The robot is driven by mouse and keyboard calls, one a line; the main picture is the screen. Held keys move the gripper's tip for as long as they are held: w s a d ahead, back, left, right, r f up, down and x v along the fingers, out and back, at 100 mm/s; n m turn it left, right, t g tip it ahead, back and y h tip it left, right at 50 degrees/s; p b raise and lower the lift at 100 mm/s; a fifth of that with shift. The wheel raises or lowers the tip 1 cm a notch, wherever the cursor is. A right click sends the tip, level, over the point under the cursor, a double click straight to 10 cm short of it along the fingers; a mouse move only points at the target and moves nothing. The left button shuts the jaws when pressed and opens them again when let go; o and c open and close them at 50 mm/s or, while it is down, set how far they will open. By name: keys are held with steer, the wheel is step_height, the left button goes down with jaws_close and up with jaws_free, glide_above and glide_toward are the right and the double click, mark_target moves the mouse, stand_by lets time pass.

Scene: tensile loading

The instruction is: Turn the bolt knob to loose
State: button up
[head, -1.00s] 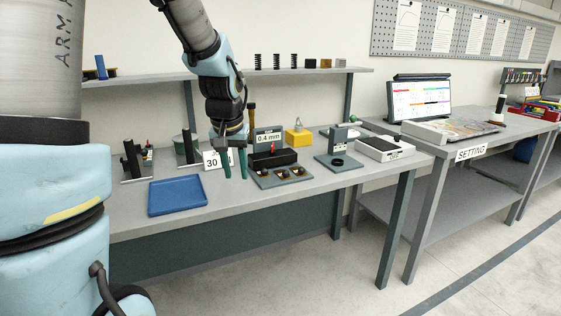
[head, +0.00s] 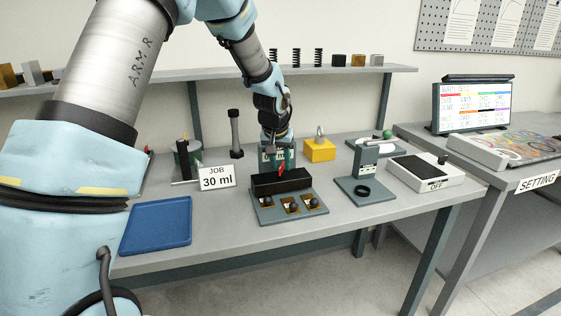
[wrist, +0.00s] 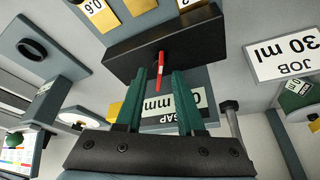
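A black block (head: 282,181) stands on a grey fixture plate (head: 270,215) on the bench. A red lever (head: 282,167) rises at the block; it also shows in the wrist view (wrist: 160,72), and I take it for the bolt knob's handle, though no label says so. My gripper (head: 279,160) is at the block, with its green fingers (wrist: 162,85) open on either side of the red lever. A gap shows between lever and fingers, so they do not look shut on it. A "GAP mm" sign (wrist: 168,108) is partly hidden behind the fingers.
A "JOB 30 ml" sign (head: 216,177) and blue tray (head: 157,226) are left. A yellow weight (head: 319,150), grey stand (head: 365,180) and "OFF" device (head: 426,172) are right. A tall bolt (head: 235,132) stands behind.

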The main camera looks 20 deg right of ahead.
steer(key=shift+w+d+f, duration=0.1)
steer(key=shift+f, duration=0.35)
jaws_close()
stand_by(0.4)
